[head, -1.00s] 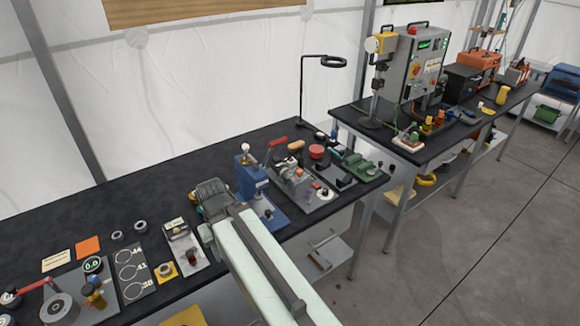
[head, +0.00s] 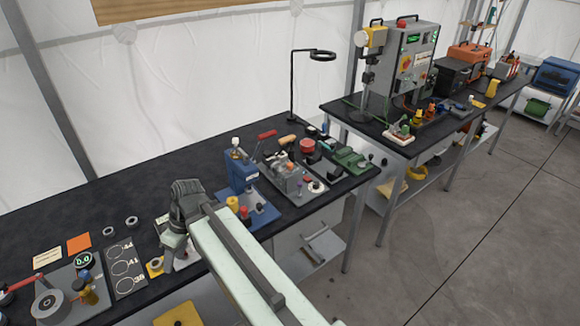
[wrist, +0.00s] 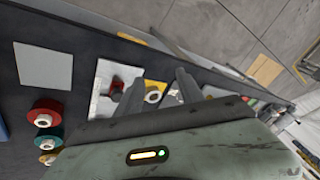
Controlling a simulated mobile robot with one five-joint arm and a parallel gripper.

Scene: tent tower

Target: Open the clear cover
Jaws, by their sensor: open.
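I cannot make out a clear cover in either view. My gripper (wrist: 160,80) is open and empty in the wrist view, its two grey fingers pointing toward the bench. A white panel (wrist: 104,72) with a red and black knob (wrist: 116,87) lies by the left finger. A pale ring on a yellow piece (wrist: 153,96) shows between the fingers; I cannot tell the gap in height. In the head view my dark wrist and pale arm hide most of the white panel (head: 160,223).
A blue press (head: 238,172) stands right of my wrist, with red and yellow pieces on its base. A grey control box (head: 412,62) stands on the farther bench. The bench's back left is clear.

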